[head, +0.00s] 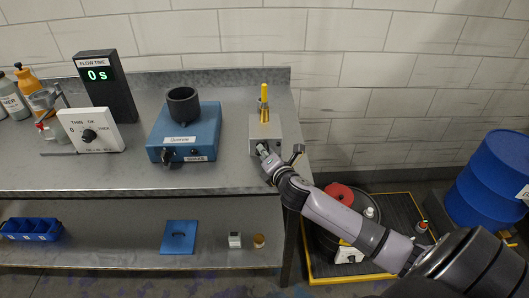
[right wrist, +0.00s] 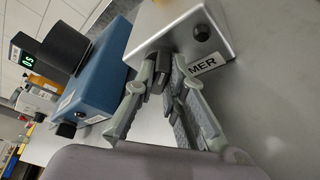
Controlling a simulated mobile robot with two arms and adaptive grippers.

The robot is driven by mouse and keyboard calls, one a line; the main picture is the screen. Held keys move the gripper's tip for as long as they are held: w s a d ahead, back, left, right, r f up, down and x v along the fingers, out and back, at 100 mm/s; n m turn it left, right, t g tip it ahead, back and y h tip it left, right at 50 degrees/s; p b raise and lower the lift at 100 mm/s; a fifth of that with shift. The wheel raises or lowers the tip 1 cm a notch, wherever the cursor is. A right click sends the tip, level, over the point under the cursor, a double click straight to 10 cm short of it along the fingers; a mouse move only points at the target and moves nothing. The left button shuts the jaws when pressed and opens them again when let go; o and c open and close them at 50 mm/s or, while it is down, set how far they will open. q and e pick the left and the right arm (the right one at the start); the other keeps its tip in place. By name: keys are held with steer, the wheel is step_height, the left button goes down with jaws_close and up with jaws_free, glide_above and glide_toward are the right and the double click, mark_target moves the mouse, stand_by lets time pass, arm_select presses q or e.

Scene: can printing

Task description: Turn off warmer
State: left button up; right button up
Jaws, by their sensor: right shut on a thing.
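The warmer is a small light-grey metal box (head: 264,128) at the right end of the bench, with a yellow stick (head: 264,90) upright in its top. In the right wrist view the box (right wrist: 185,22) has a black round knob (right wrist: 201,32) on its front face and a label ending in "MER" (right wrist: 203,64) beside it. My right gripper (head: 263,151) is at the front of the box. In the right wrist view its fingers (right wrist: 165,72) are shut on a small dark control at the front face, mostly hidden by the fingers. My left gripper is out of view.
A blue box (head: 208,122) with a dark cup (head: 184,102) stands left of the warmer. Further left are a white dial box (head: 104,134) and a black flow-time display reading 0 s (head: 105,88). A blue drum (head: 490,175) stands at the right.

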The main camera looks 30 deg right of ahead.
jaws_close()
steer(key=shift+r+p, duration=0.2)
steer(key=shift+p, duration=0.5)
steer(key=n+g+h+p, duration=0.1)
steer(key=n+p, duration=0.1)
steer(key=p, duration=0.2)
steer(key=n+g+p, duration=0.1)
steer(key=n+p, duration=0.1)
steer(key=p, duration=0.2)
steer(key=n+h+p, duration=0.1)
steer(key=p, duration=0.3)
steer(key=shift+w+a+r+n+g+h, duration=0.2)
steer(key=shift+r+n+g+h, duration=0.1)
steer(key=shift+n+g, duration=0.1)
steer(key=shift+f+n+g+h+p, duration=0.25)
steer(key=shift+n+h+p, duration=0.45)
steer(key=shift+p, duration=0.5)
